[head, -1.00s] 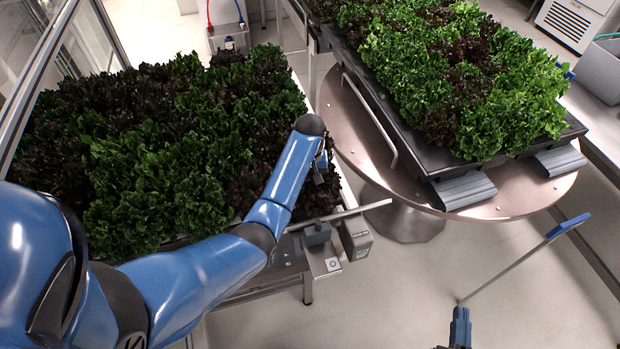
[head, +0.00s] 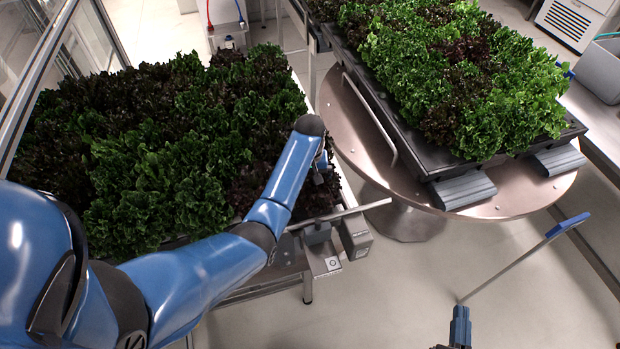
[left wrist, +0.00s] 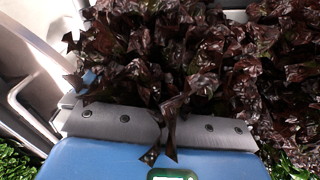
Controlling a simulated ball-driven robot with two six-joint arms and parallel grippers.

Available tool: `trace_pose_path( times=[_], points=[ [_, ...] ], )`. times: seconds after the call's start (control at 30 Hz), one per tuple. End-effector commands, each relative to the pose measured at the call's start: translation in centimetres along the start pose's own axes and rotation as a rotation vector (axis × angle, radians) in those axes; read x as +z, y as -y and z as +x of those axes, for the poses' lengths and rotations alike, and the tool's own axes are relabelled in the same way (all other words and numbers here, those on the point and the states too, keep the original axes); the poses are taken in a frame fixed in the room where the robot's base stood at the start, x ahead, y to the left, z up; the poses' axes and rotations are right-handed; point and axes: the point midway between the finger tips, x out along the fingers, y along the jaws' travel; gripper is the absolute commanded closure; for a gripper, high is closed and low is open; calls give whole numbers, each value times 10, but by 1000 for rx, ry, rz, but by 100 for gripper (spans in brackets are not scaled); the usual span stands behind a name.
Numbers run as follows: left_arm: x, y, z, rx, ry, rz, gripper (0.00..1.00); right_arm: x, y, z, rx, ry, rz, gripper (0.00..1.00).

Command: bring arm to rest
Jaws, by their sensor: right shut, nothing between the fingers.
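My left arm (head: 285,185) reaches in from the left over the near right corner of the left lettuce tray. Its gripper (head: 319,170) is small and partly hidden beside dark red lettuce, so I cannot tell its opening. In the left wrist view, grey jaw plates (left wrist: 110,125) on a blue housing face dark red leaves (left wrist: 190,50). Leaves cover the area between the jaws. My right gripper (head: 460,318) shows at the bottom edge, right of centre, above the pale floor. It is shut and empty, apart from both lettuce trays.
Left lettuce (head: 160,140) fills a frame with a metal rail and grey box (head: 355,238). A black tray (head: 400,140) of lettuce rests on a round metal table (head: 345,120). A blue-ended rod (head: 515,263) slants near my right gripper. Floor at lower centre is clear.

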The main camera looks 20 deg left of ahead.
Motion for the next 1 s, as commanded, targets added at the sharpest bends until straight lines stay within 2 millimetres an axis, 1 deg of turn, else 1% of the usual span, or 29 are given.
trace_pose_path(
  times=[0.23,0.37,0.73,1.0],
  points=[
    [0,0,0,0,1,0,0,0,0,0,0,0,0,100],
    [0,0,-3,0,0,0,0,-2,0,0,0,0,0,100],
    [0,0,-26,0,0,0,0,-18,0,0,0,0,0,100],
    [-1,0,-41,0,-1,0,0,-15,0,0,0,0,0,100]
  ],
)
